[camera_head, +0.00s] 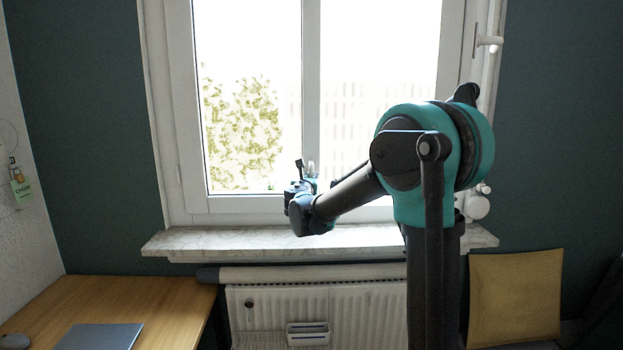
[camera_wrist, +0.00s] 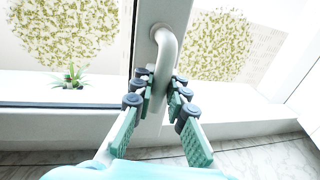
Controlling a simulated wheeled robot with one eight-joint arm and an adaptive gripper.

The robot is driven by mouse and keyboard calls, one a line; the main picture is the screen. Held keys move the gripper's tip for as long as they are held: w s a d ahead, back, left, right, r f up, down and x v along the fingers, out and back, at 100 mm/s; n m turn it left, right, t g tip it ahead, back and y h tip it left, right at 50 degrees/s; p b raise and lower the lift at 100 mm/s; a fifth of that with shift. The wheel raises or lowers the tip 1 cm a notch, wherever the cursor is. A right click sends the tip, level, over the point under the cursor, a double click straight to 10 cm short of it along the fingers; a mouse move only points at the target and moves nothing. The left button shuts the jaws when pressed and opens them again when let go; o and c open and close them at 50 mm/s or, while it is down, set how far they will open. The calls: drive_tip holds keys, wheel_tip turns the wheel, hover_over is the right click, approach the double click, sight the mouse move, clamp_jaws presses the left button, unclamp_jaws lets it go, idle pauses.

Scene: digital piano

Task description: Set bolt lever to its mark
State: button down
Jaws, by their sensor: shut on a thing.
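The bolt lever (camera_wrist: 168,52) is a white curved bar on the window's middle post, seen in the wrist view. It comes out of a round base at the top, bends, and runs down between my fingers. My gripper (camera_wrist: 161,88) is shut on it, with the finger pads on either side of its lower part. In the head view my gripper (camera_head: 303,186) is at the lower middle of the window, and a small piece of pale lever (camera_head: 311,166) shows beside it. I cannot make out a mark in either view.
The window (camera_head: 185,130) has a second white handle (camera_head: 488,42) at its upper right. A marble sill (camera_head: 200,240) runs below it, above a radiator (camera_head: 370,310). A wooden desk (camera_head: 120,293) stands at left, a yellow panel (camera_head: 515,297) at right. A plant (camera_wrist: 72,76) shows beyond the glass.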

sight(304, 171)
drive_tip(key=a+m, duration=0.1)
drive_tip(key=m, duration=0.1)
drive_tip(key=a+r+m+g, duration=0.1)
drive_tip(key=m, duration=0.2)
drive_tip(key=a+m+y, duration=0.1)
drive_tip(key=m, duration=0.2)
drive_tip(key=shift+r, duration=0.25)
drive_tip(key=shift+a+r+m+g+y, duration=0.15)
drive_tip(key=shift+r+m+y, duration=0.3)
drive_tip(key=shift+m, duration=0.7)
drive_tip(key=shift+a+r+m+g+y, duration=0.15)
drive_tip(key=shift+r+m+y, duration=0.25)
drive_tip(key=shift+m, duration=0.8)
drive_tip(key=shift+a+r+m+g+y, duration=0.15)
drive_tip(key=shift+r+m+y, duration=0.3)
drive_tip(key=shift+m, duration=0.7)
drive_tip(key=shift+a+r, duration=0.1)
drive_tip(key=c, duration=1.5)
unclamp_jaws()
drive_tip(key=shift+s, duration=0.1)
drive_tip(key=v, duration=1.1)
drive_tip(key=shift+s+r, duration=0.1)
drive_tip(key=shift+s, duration=0.3)
